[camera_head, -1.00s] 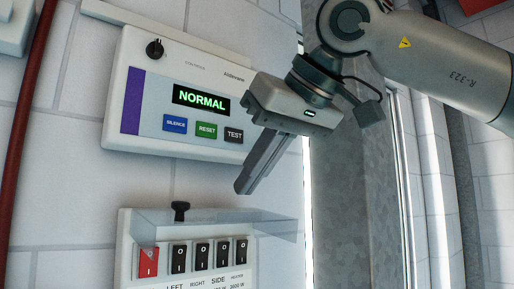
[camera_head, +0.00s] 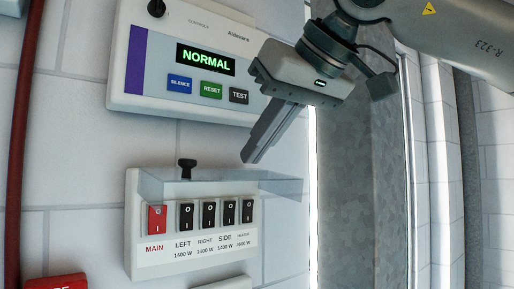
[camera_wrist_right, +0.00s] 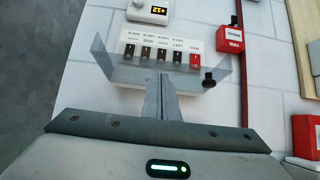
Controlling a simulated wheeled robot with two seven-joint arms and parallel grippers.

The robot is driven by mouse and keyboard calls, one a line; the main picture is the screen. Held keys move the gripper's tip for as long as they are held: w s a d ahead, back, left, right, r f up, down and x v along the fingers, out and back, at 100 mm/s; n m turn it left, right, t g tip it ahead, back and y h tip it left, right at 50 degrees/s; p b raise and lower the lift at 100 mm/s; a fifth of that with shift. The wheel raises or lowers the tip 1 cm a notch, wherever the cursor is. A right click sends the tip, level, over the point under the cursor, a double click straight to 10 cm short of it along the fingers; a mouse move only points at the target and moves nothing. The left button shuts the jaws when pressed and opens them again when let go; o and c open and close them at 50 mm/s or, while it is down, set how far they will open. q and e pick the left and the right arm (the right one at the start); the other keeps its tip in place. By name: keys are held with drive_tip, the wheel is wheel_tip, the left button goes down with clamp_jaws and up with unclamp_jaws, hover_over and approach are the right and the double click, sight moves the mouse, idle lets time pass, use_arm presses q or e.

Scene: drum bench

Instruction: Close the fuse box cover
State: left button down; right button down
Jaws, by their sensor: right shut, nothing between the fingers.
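The fuse box (camera_head: 190,256) is a white panel on the wall with a red MAIN switch (camera_head: 157,219) and several black switches (camera_head: 208,214). Its clear cover (camera_head: 245,181) is raised and sticks out from the top edge, with a black knob (camera_head: 187,168) on it. In the right wrist view the cover (camera_wrist_right: 115,72) shows as a clear sheet in front of the switches, the knob (camera_wrist_right: 209,78) at its right. My right gripper (camera_head: 247,158) is shut and empty, its fingertips just above the cover's right part; contact cannot be told. My left gripper is not in view.
A control panel (camera_head: 150,75) with a NORMAL display is on the wall above the fuse box. A dark red pipe (camera_head: 20,120) runs down the left. A grey metal column (camera_head: 350,190) stands to the right. A red box (camera_head: 55,283) is at the lower left.

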drive_tip(key=shift+s+d+f+t+y+b, duration=0.1)
drive_tip(key=shift+s+f+t+y+b, duration=0.25)
drive_tip(key=shift+b, duration=0.5)
drive_tip(key=shift+w+d+f+t+y+b, duration=0.1)
drive_tip(key=shift+f+t+b, duration=0.15)
drive_tip(key=shift+f+b, duration=0.45)
drive_tip(key=shift+s+b, duration=0.1)
drive_tip(key=shift+b, duration=0.25)
